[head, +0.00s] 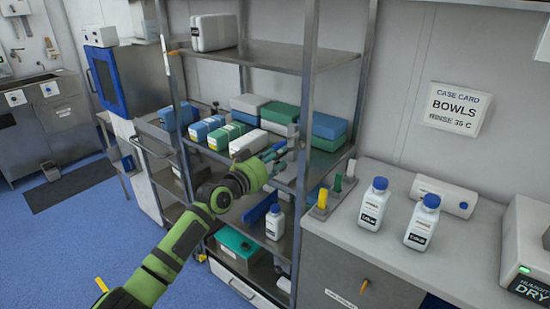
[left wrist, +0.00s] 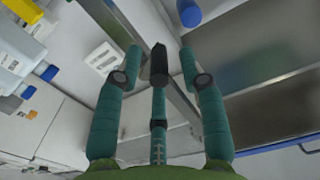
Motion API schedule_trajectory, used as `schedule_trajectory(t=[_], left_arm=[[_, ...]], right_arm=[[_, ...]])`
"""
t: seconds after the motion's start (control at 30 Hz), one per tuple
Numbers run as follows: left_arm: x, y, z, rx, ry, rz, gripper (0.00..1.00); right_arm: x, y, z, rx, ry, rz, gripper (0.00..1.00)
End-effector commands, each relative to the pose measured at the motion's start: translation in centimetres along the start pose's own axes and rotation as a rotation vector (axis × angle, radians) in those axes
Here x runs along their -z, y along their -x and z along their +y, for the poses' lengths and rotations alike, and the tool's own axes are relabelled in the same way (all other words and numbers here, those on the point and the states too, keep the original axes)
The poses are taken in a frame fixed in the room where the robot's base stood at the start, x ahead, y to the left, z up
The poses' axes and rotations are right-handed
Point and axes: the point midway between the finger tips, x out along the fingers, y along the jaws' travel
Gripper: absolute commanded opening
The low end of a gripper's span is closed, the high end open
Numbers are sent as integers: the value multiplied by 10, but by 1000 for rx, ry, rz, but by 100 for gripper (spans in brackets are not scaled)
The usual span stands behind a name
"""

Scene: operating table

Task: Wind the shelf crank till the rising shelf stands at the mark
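My left gripper (head: 283,152) reaches to the front of the steel rack, near its right front post (head: 306,90). In the left wrist view its teal fingers (left wrist: 160,60) stand apart. The rest of the crank is not clear. The rack has a top shelf (head: 270,55), a middle level with blue, green and white boxes (head: 262,110), and lower levels. I cannot tell which shelf rises or where the mark is. My right gripper is not in view.
At right a counter (head: 335,232) holds two blue-capped bottles (head: 374,203) (head: 422,222), a lying white container (head: 444,195) and a white device (head: 525,245).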

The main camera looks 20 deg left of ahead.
Motion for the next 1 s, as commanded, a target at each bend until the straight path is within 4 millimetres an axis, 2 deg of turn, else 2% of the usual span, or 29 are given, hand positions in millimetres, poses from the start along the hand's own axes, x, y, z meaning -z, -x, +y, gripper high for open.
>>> schedule_trajectory(t=[0.03, 0.1, 1.0], left_arm=[[0, 0, 0, 0, 0, 0, 20], [0, 0, 0, 0, 1, 0, 0], [0, 0, 2, 0, 72, 5, 0]], right_arm=[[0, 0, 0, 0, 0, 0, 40], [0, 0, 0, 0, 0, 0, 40], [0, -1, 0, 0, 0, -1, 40]])
